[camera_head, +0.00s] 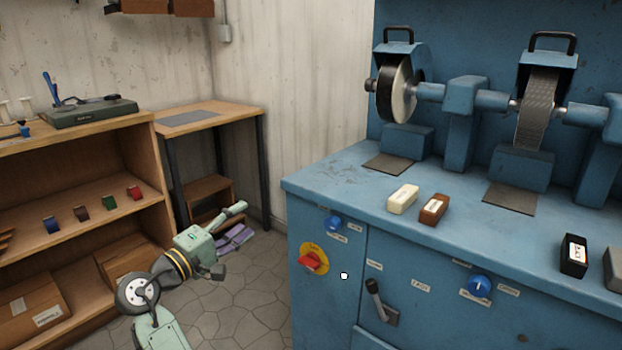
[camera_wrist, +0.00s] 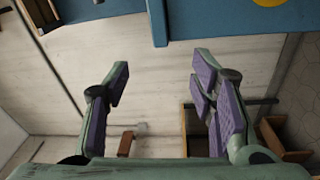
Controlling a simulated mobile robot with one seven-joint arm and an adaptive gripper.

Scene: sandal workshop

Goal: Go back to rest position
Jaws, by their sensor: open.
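My pale green gripper (camera_head: 238,221) hangs over the floor, between the wooden shelf unit and the blue machine cabinet. It points up and to the right in the head view. In the wrist view my gripper (camera_wrist: 158,78) shows two fingers with purple pads, spread well apart. Nothing is held between them. A pale wall shows through the gap.
The blue grinding bench (camera_head: 335,173) stands at right, with a cream block (camera_head: 403,198) and a brown block (camera_head: 434,209) on top. The wooden shelf unit (camera_head: 85,152) at left holds small coloured pieces and cartons. A small wooden table (camera_head: 235,116) stands behind. Tiled floor (camera_head: 255,300) is clear.

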